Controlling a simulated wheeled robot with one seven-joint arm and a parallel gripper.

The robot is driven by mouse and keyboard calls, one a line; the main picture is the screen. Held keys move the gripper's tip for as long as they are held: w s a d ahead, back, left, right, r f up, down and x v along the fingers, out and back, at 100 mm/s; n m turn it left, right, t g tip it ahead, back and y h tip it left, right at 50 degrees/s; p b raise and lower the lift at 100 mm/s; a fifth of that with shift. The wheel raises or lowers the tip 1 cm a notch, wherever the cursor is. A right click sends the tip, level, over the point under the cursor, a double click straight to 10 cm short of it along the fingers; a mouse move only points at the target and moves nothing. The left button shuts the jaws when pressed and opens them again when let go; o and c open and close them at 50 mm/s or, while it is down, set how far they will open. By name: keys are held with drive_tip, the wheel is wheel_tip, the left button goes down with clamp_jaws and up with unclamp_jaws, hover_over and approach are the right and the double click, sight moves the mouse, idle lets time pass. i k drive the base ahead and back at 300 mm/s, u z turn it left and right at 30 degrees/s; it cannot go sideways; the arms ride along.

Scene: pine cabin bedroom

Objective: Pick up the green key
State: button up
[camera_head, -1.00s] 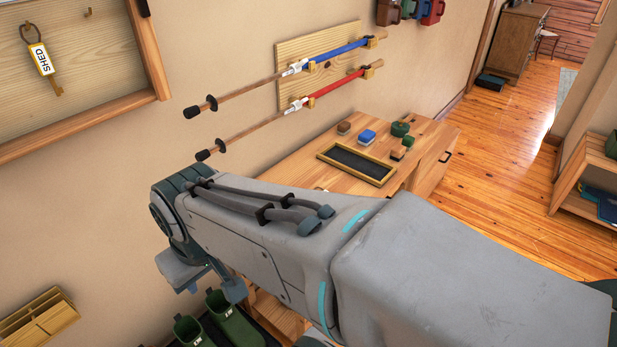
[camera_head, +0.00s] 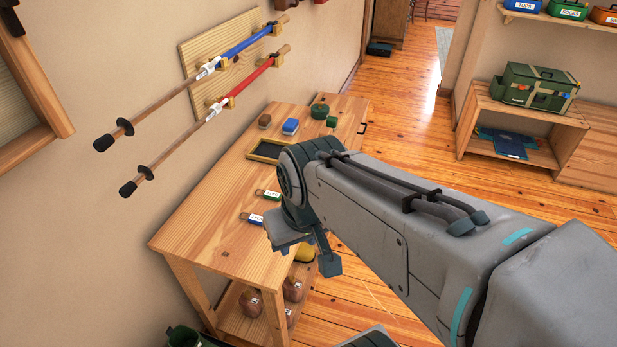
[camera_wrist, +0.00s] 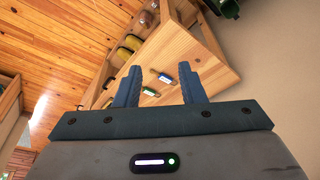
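A key with a green tag (camera_head: 267,194) lies on the wooden table, just left of my arm. It also shows in the wrist view (camera_wrist: 150,91), between and beyond my fingers. A second key with a blue tag (camera_head: 252,218) lies beside it, nearer the table's front, and shows in the wrist view (camera_wrist: 165,78) too.
The wooden table (camera_head: 196,239) has a framed dark tray (camera_head: 266,150) and a blue block (camera_head: 290,126) farther back. Two rods, blue (camera_head: 247,40) and red (camera_head: 250,82), hang on the wall above it. Round jars (camera_head: 251,301) stand on its lower shelf. Floor to the right is open.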

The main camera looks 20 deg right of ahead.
sight(267, 194)
drive_tip(key=z, duration=0.1)
drive_tip(key=k, duration=0.45)
drive_tip(key=z, duration=1)
drive_tip(key=i, duration=1.25)
drive_tip(key=u, duration=0.65)
